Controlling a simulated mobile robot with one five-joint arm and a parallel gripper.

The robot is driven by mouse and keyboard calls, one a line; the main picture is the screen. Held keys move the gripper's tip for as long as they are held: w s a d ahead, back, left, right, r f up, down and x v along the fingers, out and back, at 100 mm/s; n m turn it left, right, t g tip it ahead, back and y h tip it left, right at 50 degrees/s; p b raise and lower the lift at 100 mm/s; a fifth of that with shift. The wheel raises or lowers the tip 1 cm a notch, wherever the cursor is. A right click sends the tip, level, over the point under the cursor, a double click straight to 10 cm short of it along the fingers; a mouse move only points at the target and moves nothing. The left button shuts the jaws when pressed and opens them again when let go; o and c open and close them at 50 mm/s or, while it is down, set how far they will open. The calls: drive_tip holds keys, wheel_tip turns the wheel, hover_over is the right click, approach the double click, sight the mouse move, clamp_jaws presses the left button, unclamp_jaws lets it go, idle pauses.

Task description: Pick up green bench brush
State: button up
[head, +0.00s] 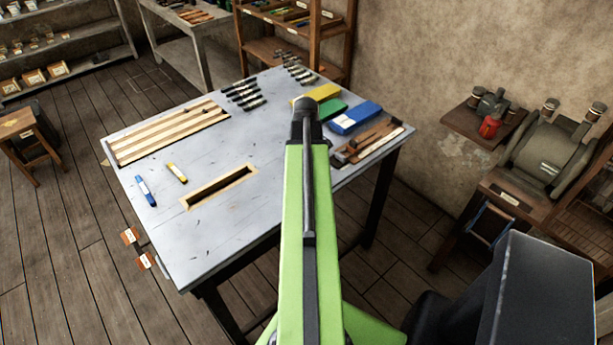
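A green block-shaped item (333,108) lies on the grey workbench (228,140), between a yellow one (318,94) and a blue one (355,118). It is the only green piece I see on this bench top, but it is too small to make out bristles. Its left end is partly hidden behind the dark end of my arm. My green arm rises through the middle of the head view and covers part of the bench. My gripper does not show; it is hidden beyond the arm's end.
Wooden-handled tools (368,143) lie at the bench's right edge. Rows of dark tools (243,93) lie at the back. A striped wooden board (168,134), small blue (146,191) and yellow (177,173) pieces and a framed slot (218,187) occupy the left. A grinder shelf (483,127) is right.

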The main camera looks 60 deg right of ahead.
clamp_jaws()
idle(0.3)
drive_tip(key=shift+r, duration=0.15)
